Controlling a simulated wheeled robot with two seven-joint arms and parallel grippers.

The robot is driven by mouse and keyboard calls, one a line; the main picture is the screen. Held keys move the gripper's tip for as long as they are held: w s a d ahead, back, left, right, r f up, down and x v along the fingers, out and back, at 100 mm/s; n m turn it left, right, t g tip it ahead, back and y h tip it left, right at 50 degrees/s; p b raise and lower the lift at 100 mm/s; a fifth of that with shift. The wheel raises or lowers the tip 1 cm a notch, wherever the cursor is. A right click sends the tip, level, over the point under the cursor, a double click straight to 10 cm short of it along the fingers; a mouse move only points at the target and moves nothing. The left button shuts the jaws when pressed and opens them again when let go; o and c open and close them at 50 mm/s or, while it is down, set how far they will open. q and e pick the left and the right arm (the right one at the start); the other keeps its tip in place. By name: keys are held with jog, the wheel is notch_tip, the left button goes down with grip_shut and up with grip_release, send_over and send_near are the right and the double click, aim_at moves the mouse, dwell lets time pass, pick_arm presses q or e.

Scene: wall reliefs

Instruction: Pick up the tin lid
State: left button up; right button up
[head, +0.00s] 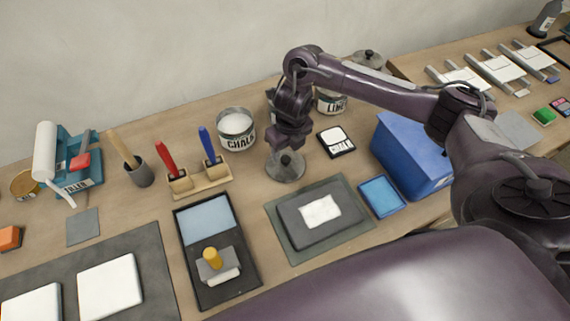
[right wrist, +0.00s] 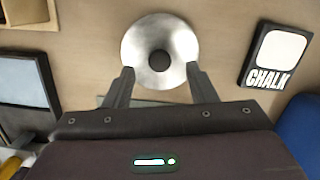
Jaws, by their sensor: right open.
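The tin lid (head: 285,167) is a round grey metal disc with a dark knob, lying on the wooden table in front of the chalk tin. In the right wrist view the lid (right wrist: 160,50) lies just beyond my fingertips, its dark knob centred between them. My right gripper (head: 288,148) is above the lid. Its two fingers (right wrist: 159,75) are apart with nothing between them. A second similar lid (head: 368,58) sits at the back, partly behind my right arm. My left gripper is not in view.
An open chalk tin (head: 236,130) stands left of my right gripper, and a lime tin (head: 330,102) stands behind it. A chalk card (head: 336,142) lies to the right. A blue box (head: 408,158) and a grey mat (head: 282,226) are nearby.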

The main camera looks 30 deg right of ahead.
aim_at(286, 158)
notch_tip(286, 158, down, 4)
jog(key=shift+a+r, duration=0.1)
jog(key=shift+r, duration=0.1)
jog(key=shift+w+f, duration=0.15)
jog(key=shift+f, duration=0.05)
jog(key=c, duration=0.3)
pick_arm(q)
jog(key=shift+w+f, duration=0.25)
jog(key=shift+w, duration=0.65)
pick_arm(e)
jog(key=c, duration=0.7)
